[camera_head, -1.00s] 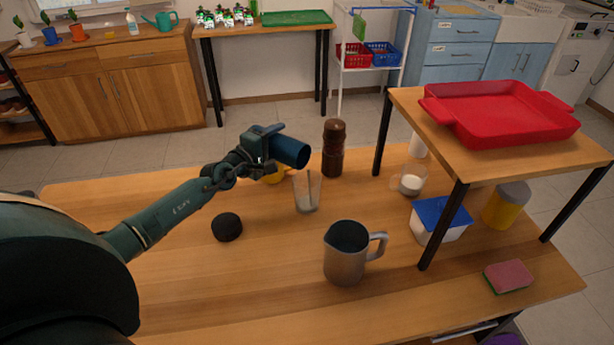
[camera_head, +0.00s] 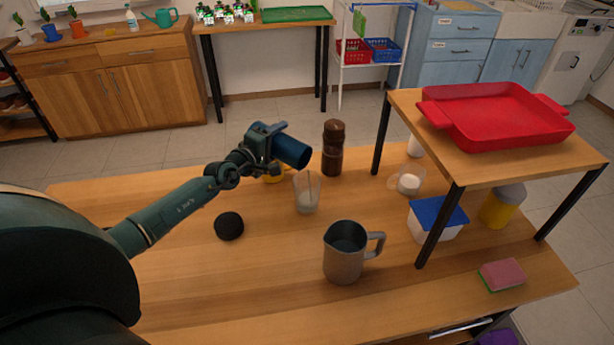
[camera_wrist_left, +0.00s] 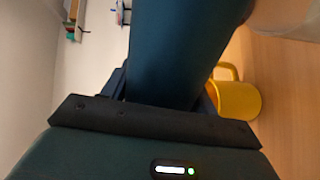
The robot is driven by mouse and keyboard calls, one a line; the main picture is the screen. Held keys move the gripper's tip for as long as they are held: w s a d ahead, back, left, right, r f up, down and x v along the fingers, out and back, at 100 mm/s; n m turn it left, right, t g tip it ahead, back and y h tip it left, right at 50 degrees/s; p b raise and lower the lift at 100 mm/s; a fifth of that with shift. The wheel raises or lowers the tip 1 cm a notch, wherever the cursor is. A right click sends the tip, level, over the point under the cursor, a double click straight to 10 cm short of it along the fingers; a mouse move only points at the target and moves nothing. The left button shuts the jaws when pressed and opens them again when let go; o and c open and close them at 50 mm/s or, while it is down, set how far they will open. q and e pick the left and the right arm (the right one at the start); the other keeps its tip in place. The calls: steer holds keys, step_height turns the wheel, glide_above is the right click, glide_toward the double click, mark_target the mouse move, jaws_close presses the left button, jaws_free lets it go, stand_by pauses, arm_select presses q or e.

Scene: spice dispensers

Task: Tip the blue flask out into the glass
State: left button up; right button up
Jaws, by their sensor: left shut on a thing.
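The blue flask (camera_head: 291,151) is held in the air by my left gripper (camera_head: 268,143), which is shut on it. The flask is tipped, with its lower right end over the glass. It also fills the upper middle of the left wrist view (camera_wrist_left: 183,50). The clear glass (camera_head: 306,193) stands upright on the table, just below and to the right of the flask's end, with some pale content low in it. No stream between flask and glass can be made out. My right gripper is not in view.
A yellow mug (camera_wrist_left: 237,98) stands behind the left gripper. A brown grinder (camera_head: 333,148) is behind the glass. A metal pitcher (camera_head: 344,258) stands in front, a black round lid (camera_head: 229,226) to the left. A raised shelf with a red tray (camera_head: 500,142) is at right.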

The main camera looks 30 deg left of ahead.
arm_select(q)
steer(key=shift+d+r+p, duration=0.1)
steer(key=shift+r+p, duration=0.2)
steer(key=shift+p, duration=0.15)
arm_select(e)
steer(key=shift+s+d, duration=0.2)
